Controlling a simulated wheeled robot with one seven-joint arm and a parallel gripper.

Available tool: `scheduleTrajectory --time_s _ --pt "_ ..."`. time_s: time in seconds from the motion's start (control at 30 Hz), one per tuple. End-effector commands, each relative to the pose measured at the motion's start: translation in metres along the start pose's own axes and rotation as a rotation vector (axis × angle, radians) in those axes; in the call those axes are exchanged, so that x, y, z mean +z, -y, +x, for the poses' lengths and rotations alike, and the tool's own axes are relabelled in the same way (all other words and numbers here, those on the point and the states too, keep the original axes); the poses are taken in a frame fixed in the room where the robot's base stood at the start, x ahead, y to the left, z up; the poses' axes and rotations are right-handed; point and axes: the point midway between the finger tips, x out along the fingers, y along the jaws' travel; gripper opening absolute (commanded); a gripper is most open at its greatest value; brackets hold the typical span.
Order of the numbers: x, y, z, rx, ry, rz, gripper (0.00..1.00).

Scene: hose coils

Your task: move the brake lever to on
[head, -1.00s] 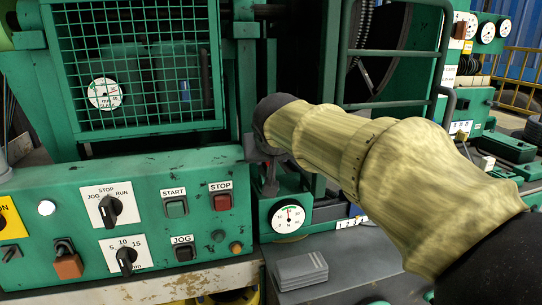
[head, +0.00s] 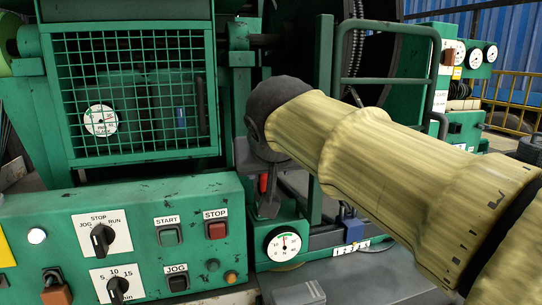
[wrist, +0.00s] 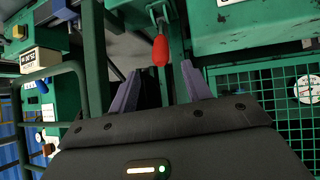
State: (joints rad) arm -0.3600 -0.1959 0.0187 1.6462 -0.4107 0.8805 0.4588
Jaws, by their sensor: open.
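A red handle grip, which I take to be the brake lever (wrist: 160,50), hangs on a thin metal rod at the top middle of the wrist view. In the head view a red piece of it (head: 263,183) shows just below my dark wrist. My gripper (wrist: 158,72) is open and empty, with its two grey-purple fingers apart. The red grip appears between the fingertips in the picture and slightly past them, with no contact visible. In the head view the gripper (head: 268,200) is mostly hidden behind my wrist. No on or off marking for the lever is readable.
A green control panel (head: 130,215) with knobs, START, STOP and JOG buttons is at lower left. A mesh guard (head: 140,90) stands behind it. A round gauge (head: 284,246) sits below my gripper. A green tubular rail (head: 385,65) rises to the right, near my arm.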

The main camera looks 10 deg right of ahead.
Motion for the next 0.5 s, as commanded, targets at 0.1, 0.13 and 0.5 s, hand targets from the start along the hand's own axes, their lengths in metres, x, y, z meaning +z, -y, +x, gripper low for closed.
scheduleTrajectory --time_s 0.1,0.13,0.5 --pt "-0.001 -0.001 -0.026 0.000 -0.003 0.002 0.49" --pt "-0.001 -0.001 -0.032 0.000 -0.004 0.002 0.49" --pt "0.001 0.001 -0.072 -0.002 0.002 -0.001 0.49"
